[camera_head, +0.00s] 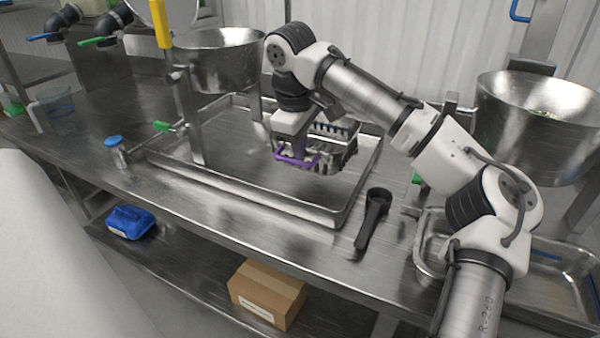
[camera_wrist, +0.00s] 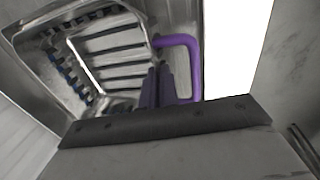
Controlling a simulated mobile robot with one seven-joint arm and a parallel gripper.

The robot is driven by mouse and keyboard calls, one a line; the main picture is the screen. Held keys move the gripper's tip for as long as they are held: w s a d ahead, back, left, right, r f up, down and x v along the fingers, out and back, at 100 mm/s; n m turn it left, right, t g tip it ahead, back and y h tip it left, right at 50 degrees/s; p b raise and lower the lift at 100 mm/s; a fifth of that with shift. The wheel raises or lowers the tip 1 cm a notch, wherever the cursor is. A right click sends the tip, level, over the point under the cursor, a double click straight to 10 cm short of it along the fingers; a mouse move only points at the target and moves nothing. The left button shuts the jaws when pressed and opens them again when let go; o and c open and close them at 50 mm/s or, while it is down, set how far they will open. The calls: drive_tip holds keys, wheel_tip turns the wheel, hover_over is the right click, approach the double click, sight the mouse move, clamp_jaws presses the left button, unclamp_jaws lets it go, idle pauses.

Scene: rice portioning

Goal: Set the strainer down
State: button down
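The strainer (camera_head: 340,146) is a slotted metal basket with a purple handle (camera_head: 300,162). It is over the large shallow metal tray (camera_head: 270,206) on the counter; I cannot tell whether its bottom touches the tray floor. My gripper (camera_head: 292,154) points down at the near left side of the strainer, with its fingers closed around the purple handle. In the wrist view the basket (camera_wrist: 105,55) lies to the upper left, and the handle (camera_wrist: 188,42) runs to my dark fingers (camera_wrist: 163,88). Part of the basket is hidden behind my gripper in the head view.
A black scoop (camera_head: 374,215) lies right of the tray. A metal hopper (camera_head: 220,62) stands at the back left, another hopper (camera_head: 540,108) at the right above a smaller tray (camera_head: 430,245). A blue-capped shaker (camera_head: 116,148) stands left. The tray's left part is bare.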

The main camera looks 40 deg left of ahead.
drive_tip(key=shift+f, duration=3.15)
drive_tip(key=c, duration=1.7)
unclamp_jaws()
drive_tip(key=shift+f, duration=0.1)
drive_tip(key=r, duration=0.4)
drive_tip(key=s+r, duration=0.1)
drive_tip(key=r, duration=0.3)
drive_tip(key=s+r, duration=0.1)
drive_tip(key=r, duration=0.3)
drive_tip(key=shift+d, duration=0.2)
